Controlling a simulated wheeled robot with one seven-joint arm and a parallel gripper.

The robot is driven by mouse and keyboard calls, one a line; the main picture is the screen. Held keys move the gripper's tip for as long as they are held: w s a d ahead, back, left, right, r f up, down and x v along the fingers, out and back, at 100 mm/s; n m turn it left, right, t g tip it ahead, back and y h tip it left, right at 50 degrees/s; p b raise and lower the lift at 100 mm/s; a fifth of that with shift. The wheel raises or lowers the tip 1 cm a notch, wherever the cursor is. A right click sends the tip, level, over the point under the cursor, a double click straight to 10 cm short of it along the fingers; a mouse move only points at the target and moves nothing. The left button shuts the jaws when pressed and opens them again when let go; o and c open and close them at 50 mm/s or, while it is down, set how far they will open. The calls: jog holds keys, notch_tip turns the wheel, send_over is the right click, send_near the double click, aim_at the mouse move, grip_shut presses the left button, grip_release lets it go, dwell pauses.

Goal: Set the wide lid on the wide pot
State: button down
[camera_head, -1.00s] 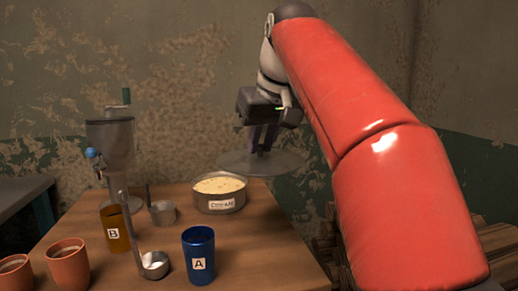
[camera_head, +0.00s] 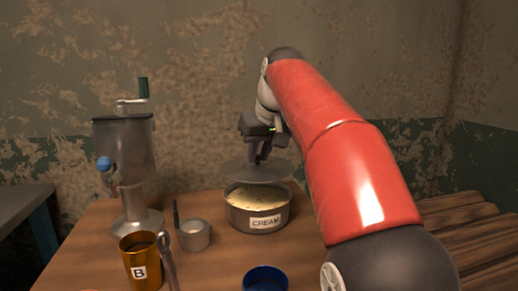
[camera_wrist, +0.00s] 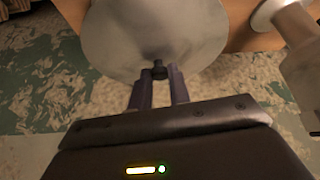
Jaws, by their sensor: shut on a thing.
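The wide lid (camera_head: 240,173) is a thin grey metal disc, held roughly level in the head view. My gripper (camera_head: 260,158) is shut on the lid's knob from above. In the wrist view my gripper (camera_wrist: 158,72) pinches the dark knob, and the lid (camera_wrist: 118,35) spreads out beyond it. The wide pot (camera_head: 258,219), a round metal pot labelled CREAM and filled with pale cream, stands upright on the table. The lid is above the pot's far side, apart from it, and the cream's near part shows below the lid. The pot is not visible in the wrist view, where the lid covers the area.
A hand-cranked metal machine (camera_head: 125,160) stands on the left of the table (camera_head: 215,262). An orange cup labelled B (camera_head: 140,262), a ladle (camera_head: 168,258) and a blue cup (camera_head: 265,279) stand nearer.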

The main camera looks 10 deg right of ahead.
aim_at(262, 169)
jog(key=shift+f+b, duration=1.85)
jog(key=shift+f, duration=0.5)
jog(key=shift+f+b, duration=0.35)
jog(key=shift+f, duration=0.2)
jog(key=shift+p, duration=0.3)
jog(key=c, duration=0.7)
grip_release()
jog(key=shift+f, duration=0.1)
jog(key=shift+c, duration=0.2)
notch_tip(262, 169, up, 4)
jog(key=p, duration=0.4)
jog(key=shift+r+p, duration=0.2)
jog(key=shift+p, duration=0.1)
jog(key=shift+r, duration=0.85)
